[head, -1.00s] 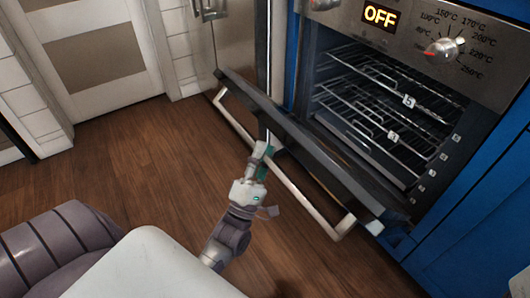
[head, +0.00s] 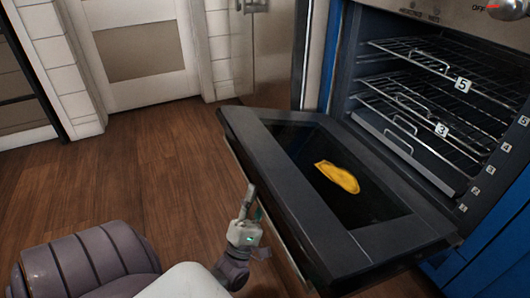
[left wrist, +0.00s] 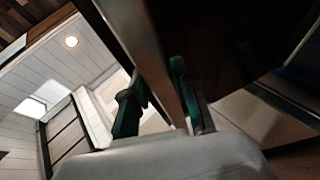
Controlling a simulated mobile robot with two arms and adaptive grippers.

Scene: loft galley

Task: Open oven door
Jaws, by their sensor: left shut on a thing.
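The oven door (head: 270,185) is swung down far open in the head view, its inner side with the dark glass facing up. My left gripper (head: 250,200) is at the door's near outer edge. In the left wrist view, its two fingers (left wrist: 160,100) sit on either side of a long bar (left wrist: 152,50), which looks like the door handle, and are shut on it. In the head view the handle is mostly hidden under the door. The oven cavity (head: 375,75) is exposed. My right gripper is not in view.
Wire racks (head: 430,110) with number tags are inside the oven. A yellow-orange patch (head: 337,178) shows on the door glass; I cannot tell whether it is an object or a reflection. The wooden floor (head: 150,170) left of the door is clear. A white cabinet door (head: 140,50) stands behind.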

